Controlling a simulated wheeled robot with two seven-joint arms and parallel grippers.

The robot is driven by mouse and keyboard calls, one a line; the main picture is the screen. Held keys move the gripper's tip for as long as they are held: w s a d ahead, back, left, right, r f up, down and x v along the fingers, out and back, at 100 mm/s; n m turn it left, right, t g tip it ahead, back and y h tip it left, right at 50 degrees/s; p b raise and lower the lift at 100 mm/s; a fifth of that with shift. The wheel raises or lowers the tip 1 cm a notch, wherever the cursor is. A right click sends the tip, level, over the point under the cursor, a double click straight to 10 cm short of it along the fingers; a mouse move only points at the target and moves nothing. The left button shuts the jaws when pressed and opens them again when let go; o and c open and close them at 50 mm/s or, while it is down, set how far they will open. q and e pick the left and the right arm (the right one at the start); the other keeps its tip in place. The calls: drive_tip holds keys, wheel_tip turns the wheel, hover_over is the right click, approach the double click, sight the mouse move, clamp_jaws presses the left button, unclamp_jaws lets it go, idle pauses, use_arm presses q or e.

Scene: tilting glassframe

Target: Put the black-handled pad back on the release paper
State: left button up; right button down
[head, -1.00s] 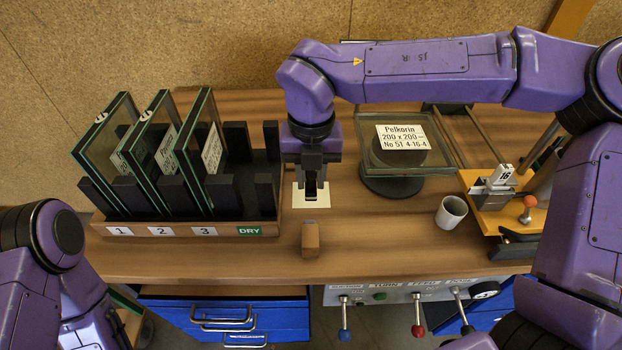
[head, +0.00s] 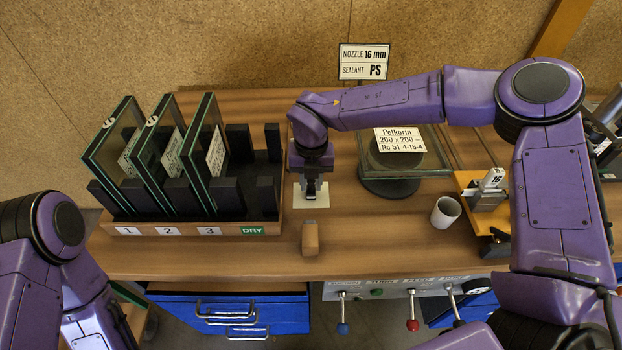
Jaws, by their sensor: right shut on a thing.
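The release paper (head: 320,203) is a pale square lying on the wooden bench, right of the glass rack. My right gripper (head: 310,192) points straight down over the paper, its fingertips at or just above it. It is shut on the black-handled pad, of which only a little dark shows between the fingers. The fingers hide most of the pad, and I cannot tell whether it touches the paper. My left arm shows at the left edge, but its gripper is out of view.
A small brown block (head: 310,238) stands just in front of the paper. The rack (head: 190,229) with upright glass units is on the left. A labelled glass unit (head: 437,165) lies on a round black stand (head: 390,188) at right, near a white cup (head: 446,211).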

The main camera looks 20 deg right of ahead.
drive_tip(key=c, duration=0.9)
unclamp_jaws()
drive_tip(key=shift+f, duration=0.15)
drive_tip(key=shift+r, duration=0.4)
wheel_tip(320, 180, up, 12)
drive_tip(key=shift+f+b, duration=0.15)
drive_tip(key=shift+b, duration=0.5)
